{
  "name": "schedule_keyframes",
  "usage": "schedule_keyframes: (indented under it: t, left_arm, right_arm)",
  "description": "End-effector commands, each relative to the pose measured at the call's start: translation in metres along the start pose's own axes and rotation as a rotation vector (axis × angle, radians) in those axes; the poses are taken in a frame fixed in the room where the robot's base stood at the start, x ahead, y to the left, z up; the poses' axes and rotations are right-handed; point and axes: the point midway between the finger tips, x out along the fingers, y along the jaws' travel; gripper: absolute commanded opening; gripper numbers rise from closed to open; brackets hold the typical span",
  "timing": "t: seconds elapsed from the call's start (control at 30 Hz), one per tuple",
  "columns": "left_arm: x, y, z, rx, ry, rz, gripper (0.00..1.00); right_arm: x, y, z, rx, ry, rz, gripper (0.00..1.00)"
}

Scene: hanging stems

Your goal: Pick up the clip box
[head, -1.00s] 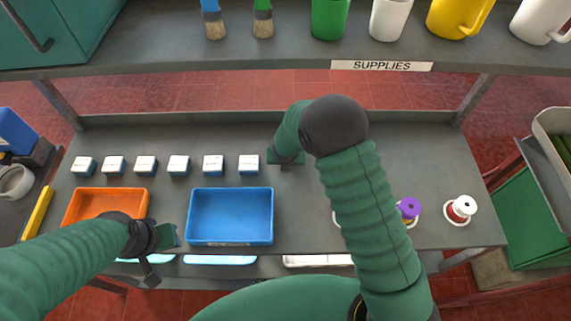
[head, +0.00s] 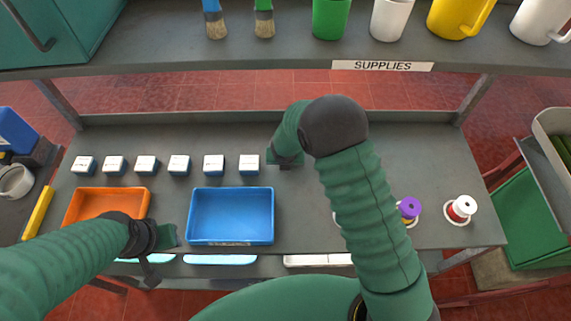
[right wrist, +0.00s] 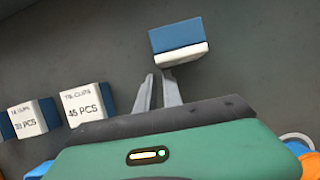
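Several small blue-and-white boxes stand in a row on the grey table; the rightmost one clearly seen in the head view (head: 249,164) is just left of my right gripper (head: 285,160). In the right wrist view, a blue-and-white box (right wrist: 179,41) is just beyond the fingertips of my right gripper (right wrist: 158,75). The fingers are slightly apart with nothing between them; I cannot tell whether one touches the box. Nearby boxes show printed labels, one reading 45 PCS (right wrist: 88,108). My left gripper (head: 172,236) hovers between the two trays; its finger opening is unclear.
An orange tray (head: 107,192) and a blue tray (head: 230,241) lie near the table's front. Spools, one purple (head: 410,207) and one red and white (head: 462,208), stand at the right. A shelf labelled SUPPLIES (head: 382,66) crosses above the back. The table's back right is clear.

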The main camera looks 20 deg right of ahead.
Motion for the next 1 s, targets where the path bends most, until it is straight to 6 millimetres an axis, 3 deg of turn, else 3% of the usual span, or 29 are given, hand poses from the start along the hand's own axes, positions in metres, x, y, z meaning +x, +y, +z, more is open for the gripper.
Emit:
schedule_keyframes:
  t: [0.07,0.5,0.83,1.0]
  left_arm:
    - [0.000,0.000,0.000,0.000,0.000,0.000,0.36]
    - [0.000,0.000,0.000,0.000,0.000,0.000,0.36]
    - [0.000,0.000,0.000,0.000,0.000,0.000,0.36]
    - [0.001,0.000,0.000,0.000,0.000,0.000,0.36]
  right_arm:
    - [0.000,0.000,0.000,0.000,0.000,0.000,0.23]
    - [0.000,0.000,0.000,0.000,0.000,0.000,0.81]
    - [-0.002,0.000,0.000,0.000,0.000,0.001,0.82]
    - [-0.022,0.001,0.001,0.002,-0.003,0.003,0.82]
